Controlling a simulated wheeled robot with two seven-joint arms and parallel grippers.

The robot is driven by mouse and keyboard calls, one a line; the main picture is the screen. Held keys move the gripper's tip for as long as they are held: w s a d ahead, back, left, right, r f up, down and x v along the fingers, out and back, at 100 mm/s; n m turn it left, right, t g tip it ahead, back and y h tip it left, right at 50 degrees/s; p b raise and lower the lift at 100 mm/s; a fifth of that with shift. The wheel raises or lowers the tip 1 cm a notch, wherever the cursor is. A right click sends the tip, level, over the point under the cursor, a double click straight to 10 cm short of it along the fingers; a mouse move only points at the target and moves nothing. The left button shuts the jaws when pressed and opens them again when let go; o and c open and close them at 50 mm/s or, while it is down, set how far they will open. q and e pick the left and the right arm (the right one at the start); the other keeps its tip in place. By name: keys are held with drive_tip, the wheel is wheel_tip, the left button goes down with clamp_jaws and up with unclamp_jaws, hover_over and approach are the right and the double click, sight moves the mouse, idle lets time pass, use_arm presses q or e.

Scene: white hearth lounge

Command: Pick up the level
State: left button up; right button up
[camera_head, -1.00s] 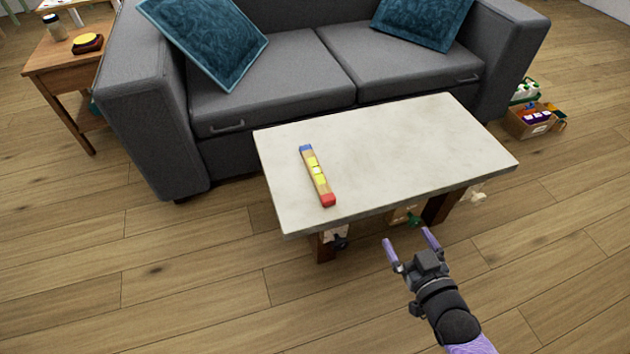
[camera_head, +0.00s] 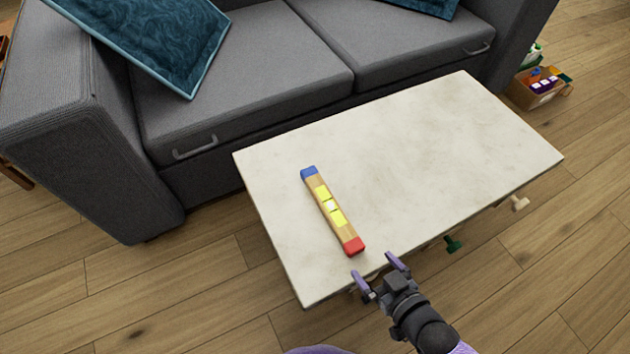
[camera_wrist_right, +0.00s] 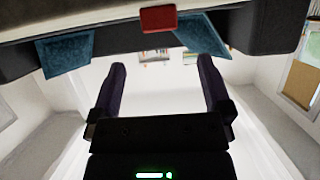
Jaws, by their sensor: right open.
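The level (camera_head: 322,193) is a wooden bar with yellow patches in the middle, a blue end and a red end. It lies on the pale coffee table (camera_head: 430,150), its red end near the front edge. My right gripper (camera_head: 376,268) is open and empty at the front edge of the table, just in front of the red end and apart from it. In the right wrist view, the level's red end (camera_wrist_right: 158,19) shows at the top, beyond and between the open fingers (camera_wrist_right: 161,72). My left gripper is not in view.
A grey sofa (camera_head: 240,84) with teal cushions (camera_head: 160,40) stands behind the table. A box of small items (camera_head: 540,88) is on the floor at right. Green (camera_head: 453,244) and pale (camera_head: 519,203) objects show below the table's front edge. The table's right side is clear.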

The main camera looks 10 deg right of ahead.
sight(349, 236)
drive_tip(key=b+x, duration=0.6)
drive_tip(key=x, duration=0.3)
drive_tip(key=shift+a, duration=0.1)
drive_tip(key=shift+w+a, duration=0.1)
drive_tip(key=shift+w, duration=0.3)
drive_tip(key=shift+w+r, duration=0.15)
drive_tip(key=c, duration=1.3)
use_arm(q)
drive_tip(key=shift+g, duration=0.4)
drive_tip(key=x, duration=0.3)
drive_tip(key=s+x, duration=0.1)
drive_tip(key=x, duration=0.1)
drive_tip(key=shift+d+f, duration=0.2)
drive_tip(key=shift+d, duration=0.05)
use_arm(e)
clamp_jaws()
